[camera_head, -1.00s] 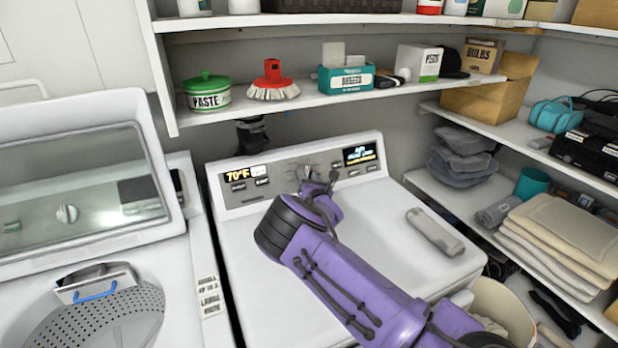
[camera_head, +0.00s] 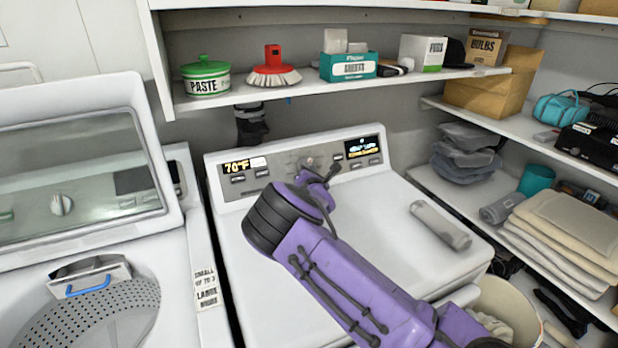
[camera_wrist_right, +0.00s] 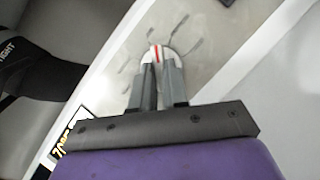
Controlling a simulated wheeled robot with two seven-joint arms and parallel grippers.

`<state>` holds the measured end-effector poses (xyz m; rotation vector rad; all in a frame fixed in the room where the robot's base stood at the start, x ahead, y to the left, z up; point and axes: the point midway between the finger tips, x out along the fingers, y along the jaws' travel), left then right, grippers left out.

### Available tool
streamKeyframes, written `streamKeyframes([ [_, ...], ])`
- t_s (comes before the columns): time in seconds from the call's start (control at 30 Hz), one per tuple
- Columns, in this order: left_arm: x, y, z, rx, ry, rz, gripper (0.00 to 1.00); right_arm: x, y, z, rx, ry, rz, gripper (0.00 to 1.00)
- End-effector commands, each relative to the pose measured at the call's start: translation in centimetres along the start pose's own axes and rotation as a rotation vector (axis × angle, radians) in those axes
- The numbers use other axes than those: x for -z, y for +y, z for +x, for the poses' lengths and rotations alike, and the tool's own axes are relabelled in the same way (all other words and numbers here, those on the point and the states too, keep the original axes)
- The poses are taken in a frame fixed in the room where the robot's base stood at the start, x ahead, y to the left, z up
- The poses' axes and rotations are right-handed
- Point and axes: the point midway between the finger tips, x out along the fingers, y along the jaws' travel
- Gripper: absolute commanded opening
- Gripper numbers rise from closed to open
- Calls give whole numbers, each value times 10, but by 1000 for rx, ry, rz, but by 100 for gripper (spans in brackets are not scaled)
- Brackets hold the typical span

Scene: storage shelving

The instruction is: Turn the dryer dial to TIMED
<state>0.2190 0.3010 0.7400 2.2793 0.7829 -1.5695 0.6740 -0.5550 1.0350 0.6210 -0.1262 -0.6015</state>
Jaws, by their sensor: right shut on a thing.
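The white dryer (camera_head: 350,220) stands in the middle of the head view, its control panel (camera_head: 225,188) along the back. The round dial sits mid-panel and is mostly hidden behind my purple right arm. My right gripper (camera_head: 309,168) reaches the panel there. In the right wrist view, the dial (camera_wrist_right: 155,47) is white with a red mark on it. My right gripper's two fingers (camera_wrist_right: 159,65) are close together and shut on the dial. The panel lettering around it is too blurred to read, so I cannot tell which setting the mark points to. My left gripper is out of view.
An open-lidded washer (camera_head: 95,240) stands at the left. A shelf (camera_head: 235,98) with a paste tin (camera_head: 206,78) and a red brush (camera_head: 273,68) hangs above the panel. A grey roll (camera_head: 440,225) lies on the dryer top.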

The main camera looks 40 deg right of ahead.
Motion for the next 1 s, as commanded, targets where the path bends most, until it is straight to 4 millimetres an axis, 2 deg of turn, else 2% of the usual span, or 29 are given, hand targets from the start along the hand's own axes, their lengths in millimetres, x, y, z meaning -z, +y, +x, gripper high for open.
streamKeyframes([
  [0.03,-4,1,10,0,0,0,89,4,-2,0,18,-3,38,0],
  [0.1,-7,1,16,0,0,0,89,3,0,0,47,-2,98,0],
  [0.43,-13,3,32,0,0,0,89,0,5,1,190,-1,379,0],
  [0.67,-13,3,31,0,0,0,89,-3,8,1,290,-1,572,0],
  [1.0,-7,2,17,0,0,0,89,-8,12,2,432,0,850,0],
])
